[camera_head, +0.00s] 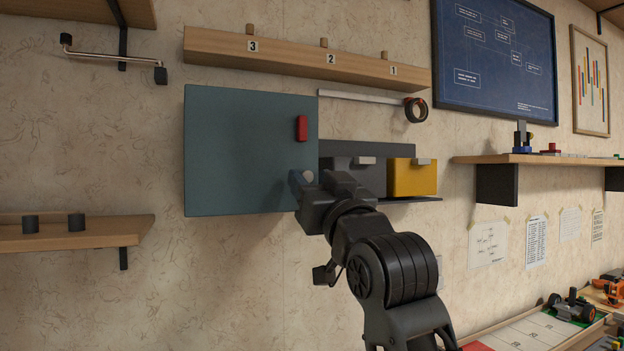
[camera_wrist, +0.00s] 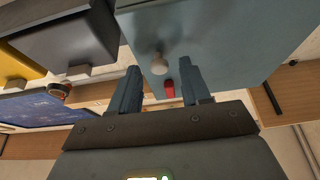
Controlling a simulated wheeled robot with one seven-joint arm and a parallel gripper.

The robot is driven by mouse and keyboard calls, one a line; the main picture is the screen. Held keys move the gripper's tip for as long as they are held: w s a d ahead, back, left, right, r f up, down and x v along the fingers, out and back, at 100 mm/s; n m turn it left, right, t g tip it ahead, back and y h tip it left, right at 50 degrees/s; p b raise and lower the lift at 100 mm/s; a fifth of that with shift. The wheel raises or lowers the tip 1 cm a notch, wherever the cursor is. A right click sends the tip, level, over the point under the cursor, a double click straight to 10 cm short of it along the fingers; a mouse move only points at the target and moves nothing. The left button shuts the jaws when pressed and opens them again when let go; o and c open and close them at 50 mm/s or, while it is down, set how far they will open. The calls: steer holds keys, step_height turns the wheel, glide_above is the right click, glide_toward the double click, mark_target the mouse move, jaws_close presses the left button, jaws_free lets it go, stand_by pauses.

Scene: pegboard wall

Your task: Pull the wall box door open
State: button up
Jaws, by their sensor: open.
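The wall box (camera_head: 225,203) is a teal box on the wall, left of centre in the head view. Its flat door (camera_head: 245,145) looks shut. A red piece (camera_head: 302,128) sits near the door's right edge and also shows in the wrist view (camera_wrist: 169,88). A pale round knob (camera_head: 308,177) is below it, near the lower right corner. My gripper (camera_head: 302,182) is at this corner, partly hiding it. In the wrist view my gripper (camera_wrist: 159,66) is open, with the knob (camera_wrist: 160,64) appearing between its fingertips. No contact is clear.
A dark grey bin (camera_head: 358,180) and a yellow bin (camera_head: 413,180) hang just right of the box. A wooden peg rail (camera_head: 300,57) runs above it. A wooden shelf (camera_head: 75,238) is at lower left. The wall below the box is clear.

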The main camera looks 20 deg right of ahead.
steer(key=shift+w+r, duration=0.1)
steer(key=shift+w, duration=0.15)
jaws_close()
stand_by(0.3)
